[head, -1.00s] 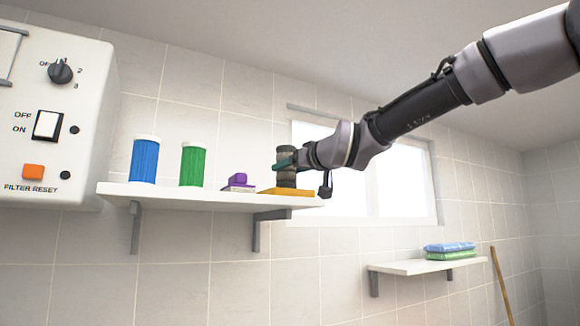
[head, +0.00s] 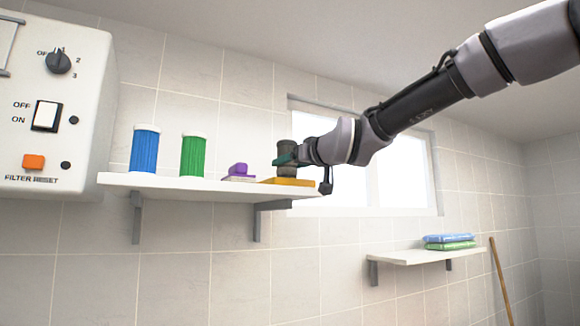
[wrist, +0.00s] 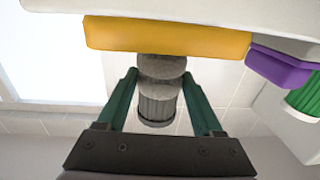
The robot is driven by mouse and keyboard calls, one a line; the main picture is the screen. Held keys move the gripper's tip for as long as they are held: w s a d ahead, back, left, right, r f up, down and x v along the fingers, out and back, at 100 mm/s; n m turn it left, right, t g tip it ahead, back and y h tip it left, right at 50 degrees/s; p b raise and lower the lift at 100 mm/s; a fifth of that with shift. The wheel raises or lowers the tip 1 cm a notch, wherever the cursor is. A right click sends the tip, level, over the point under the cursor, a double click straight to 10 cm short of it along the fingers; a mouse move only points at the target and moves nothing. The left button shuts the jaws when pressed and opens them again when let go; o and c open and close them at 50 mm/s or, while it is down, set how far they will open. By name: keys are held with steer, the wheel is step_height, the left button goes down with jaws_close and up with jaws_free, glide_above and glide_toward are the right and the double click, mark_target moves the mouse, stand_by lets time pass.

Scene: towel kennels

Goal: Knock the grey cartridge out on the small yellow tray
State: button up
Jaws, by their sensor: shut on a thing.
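The grey cartridge (head: 285,149) is upright above the small yellow tray (head: 292,182) at the right end of the wall shelf. My gripper (head: 285,161) is shut on it from the right, its green fingers on either side. In the wrist view, which is upside down, the ribbed grey cartridge (wrist: 157,108) shows between my gripper's fingertips (wrist: 160,80). Its grey end meets the edge of the yellow tray (wrist: 165,37) in the picture. I cannot tell whether it touches the tray or hangs just above it.
A control box (head: 60,110) is at far left. Folded towels (head: 449,242) lie on a lower shelf at right.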

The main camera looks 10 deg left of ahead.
steer(key=shift+r, duration=0.8)
stand_by(0.9)
steer(key=shift+f, duration=0.15)
stand_by(1.1)
steer(key=shift+f, duration=1.2)
steer(key=shift+r, duration=1.35)
